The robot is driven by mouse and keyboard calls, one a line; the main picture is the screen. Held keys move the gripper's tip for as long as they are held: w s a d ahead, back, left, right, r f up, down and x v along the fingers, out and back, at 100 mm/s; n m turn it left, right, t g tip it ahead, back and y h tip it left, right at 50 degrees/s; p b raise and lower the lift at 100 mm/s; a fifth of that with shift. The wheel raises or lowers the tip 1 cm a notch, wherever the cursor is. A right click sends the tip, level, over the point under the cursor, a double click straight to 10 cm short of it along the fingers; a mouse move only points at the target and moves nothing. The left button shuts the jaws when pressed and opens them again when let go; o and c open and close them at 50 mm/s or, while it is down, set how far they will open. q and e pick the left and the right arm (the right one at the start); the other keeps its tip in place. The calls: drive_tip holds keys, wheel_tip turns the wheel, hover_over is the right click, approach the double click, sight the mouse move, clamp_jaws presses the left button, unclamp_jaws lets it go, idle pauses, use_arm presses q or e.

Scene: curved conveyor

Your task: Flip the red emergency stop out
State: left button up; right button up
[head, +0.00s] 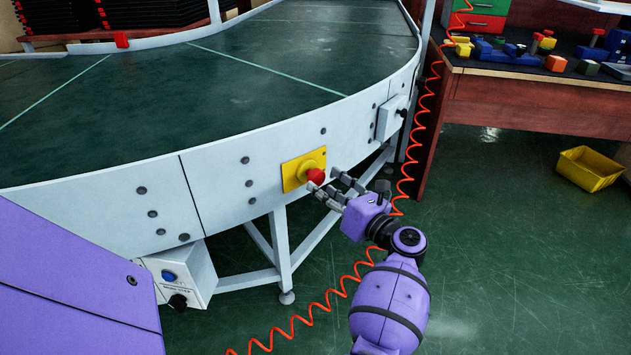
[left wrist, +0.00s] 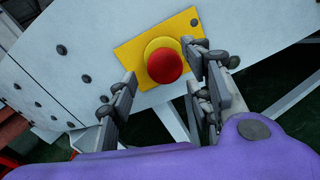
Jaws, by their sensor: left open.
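The red emergency stop (head: 316,175) is a round button on a yellow plate (head: 290,172), fixed to the pale side wall of the curved conveyor. In the left wrist view the red button (left wrist: 164,66) sits in a yellow collar, between and just beyond the finger tips. My left gripper (head: 326,183) is open and close to the right of the button in the head view. In the left wrist view its fingers (left wrist: 160,86) stand apart on either side, with nothing held. I cannot tell whether a finger touches the button. My right gripper is not in view.
The curved conveyor (head: 210,85) has a dark green belt. A coiled red hose (head: 420,120) hangs behind my gripper. A grey box with a blue button (head: 180,278) is below left. A workbench (head: 530,105) and a yellow bin (head: 590,168) are at right.

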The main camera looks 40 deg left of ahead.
sight(318, 181)
use_arm(q)
drive_tip(key=shift+w+a, duration=0.25)
drive_tip(key=shift+a, duration=0.9)
drive_tip(key=shift+w+a, duration=0.2)
drive_tip(key=shift+a, duration=0.9)
drive_tip(key=shift+c, duration=0.5)
clamp_jaws()
